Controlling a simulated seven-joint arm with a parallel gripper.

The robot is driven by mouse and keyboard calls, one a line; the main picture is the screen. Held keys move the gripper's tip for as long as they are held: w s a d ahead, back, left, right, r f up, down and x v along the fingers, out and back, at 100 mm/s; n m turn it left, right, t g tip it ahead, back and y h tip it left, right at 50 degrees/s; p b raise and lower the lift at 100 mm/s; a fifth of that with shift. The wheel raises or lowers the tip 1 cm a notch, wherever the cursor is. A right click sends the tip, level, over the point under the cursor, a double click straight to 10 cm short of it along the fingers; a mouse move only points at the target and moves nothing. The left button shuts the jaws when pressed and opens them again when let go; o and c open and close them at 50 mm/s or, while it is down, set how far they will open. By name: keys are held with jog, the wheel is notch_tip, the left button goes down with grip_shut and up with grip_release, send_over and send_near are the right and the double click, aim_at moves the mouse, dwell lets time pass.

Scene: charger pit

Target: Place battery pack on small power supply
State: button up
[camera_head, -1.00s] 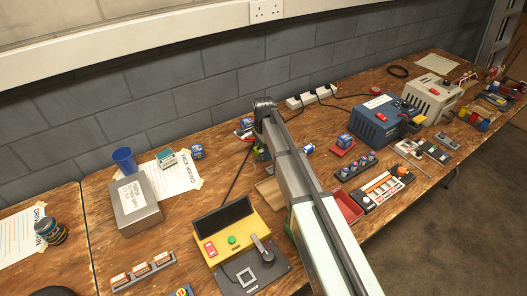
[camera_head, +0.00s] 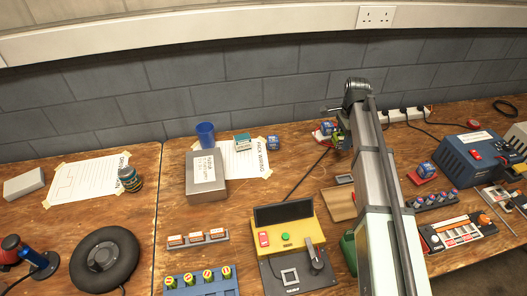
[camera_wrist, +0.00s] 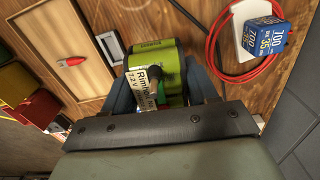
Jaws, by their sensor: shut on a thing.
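My gripper (camera_wrist: 158,88) is shut on a green battery pack (camera_wrist: 153,55) with a white label reading "7.2 V" in the wrist view. Its blue-grey fingers flank the pack. In the head view only a bit of the green pack (camera_head: 338,140) shows beside my arm's far end, near the back of the bench. I cannot tell how high it is above the wood. A blue power unit (camera_head: 468,152) with a red switch stands at the right in the head view. A cream unit (camera_head: 517,135) is cut off at the right edge. I cannot tell which one is the small power supply.
A blue cube (camera_wrist: 265,38) sits on a white base within a red cable loop (camera_wrist: 212,40). A yellow tester (camera_head: 284,232) and a grey box (camera_head: 207,178) stand left of my arm. A red-based blue cube (camera_head: 426,169) and a switch panel (camera_head: 458,232) are to its right.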

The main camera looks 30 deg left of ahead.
jog(key=s+a+r+n, duration=0.1)
jog(key=s+a+n, duration=0.1)
jog(key=s+a, duration=0.65)
jog(key=s+a+r+n, duration=0.15)
jog(key=s+a, duration=0.45)
jog(key=a, duration=0.6)
notch_tip(320, 180, up, 4)
jog(key=m, duration=0.3)
send_over(203, 169)
jog(key=shift+s+f, duration=0.1)
jog(key=shift+f, duration=4.9)
jog(key=shift+f, duration=0.15)
jog(key=o, duration=1.4)
notch_tip(203, 169, up, 12)
jog(key=shift+r, duration=0.15)
